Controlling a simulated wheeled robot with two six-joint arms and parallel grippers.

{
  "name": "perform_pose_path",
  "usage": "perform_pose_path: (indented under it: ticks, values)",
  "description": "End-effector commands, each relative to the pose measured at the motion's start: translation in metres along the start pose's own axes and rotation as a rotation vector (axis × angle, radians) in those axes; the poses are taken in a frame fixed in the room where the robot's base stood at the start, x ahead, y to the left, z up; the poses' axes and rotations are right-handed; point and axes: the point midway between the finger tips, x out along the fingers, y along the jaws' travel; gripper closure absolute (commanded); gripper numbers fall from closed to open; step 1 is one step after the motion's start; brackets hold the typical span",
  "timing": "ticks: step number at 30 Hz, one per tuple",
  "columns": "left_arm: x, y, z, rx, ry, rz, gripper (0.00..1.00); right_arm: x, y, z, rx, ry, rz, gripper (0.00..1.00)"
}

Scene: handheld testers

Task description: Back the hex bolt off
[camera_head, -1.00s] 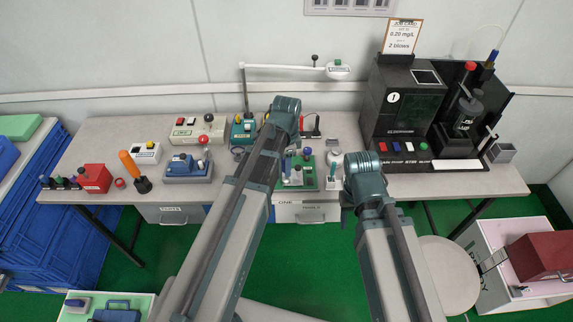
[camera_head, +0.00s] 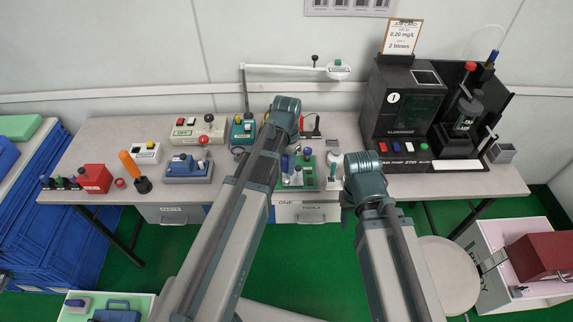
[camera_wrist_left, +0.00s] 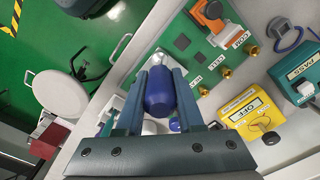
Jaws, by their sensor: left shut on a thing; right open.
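My left gripper (camera_wrist_left: 160,112) is shut around a rounded blue handle (camera_wrist_left: 159,92) in the left wrist view. The handle hides whatever is beneath it. A green board (camera_wrist_left: 205,52) lies beyond it, with several brass posts, dark square pads and an orange part. In the head view my left arm covers part of this green board (camera_head: 310,180), where blue-topped parts stand. I cannot make out a hex bolt, nor what the tool's lower end touches. My right gripper (camera_head: 346,200) is small and partly hidden at the table's front edge; it is open and appears empty.
A yellow box with a dark knob (camera_wrist_left: 265,124) stands beside the green board. A black machine (camera_head: 405,110) fills the table's right part. A blue tester (camera_head: 188,169), a red box (camera_head: 95,178) and an orange-handled tool (camera_head: 130,165) are at left. A lamp arm (camera_head: 285,67) spans the back.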

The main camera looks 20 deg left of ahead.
Motion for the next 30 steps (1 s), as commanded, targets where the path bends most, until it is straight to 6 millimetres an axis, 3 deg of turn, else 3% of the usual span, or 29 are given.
perform_pose_path:
  ticks: [9, 23, 30]
  values:
    - [-0.0004, -0.0007, 0.0000, -0.392, 0.000, 0.000, 1.00, -0.0004, 0.0000, 0.0000, 0.000, 0.000, 0.000, 0.50]
    - [-0.0005, -0.0008, 0.0001, -0.476, 0.000, 0.000, 1.00, -0.0005, 0.0000, 0.0000, 0.000, 0.000, 0.000, 0.50]
    - [-0.0007, -0.0011, 0.0003, -0.764, -0.001, 0.000, 1.00, -0.0007, 0.0001, 0.0000, 0.000, 0.000, 0.000, 0.50]
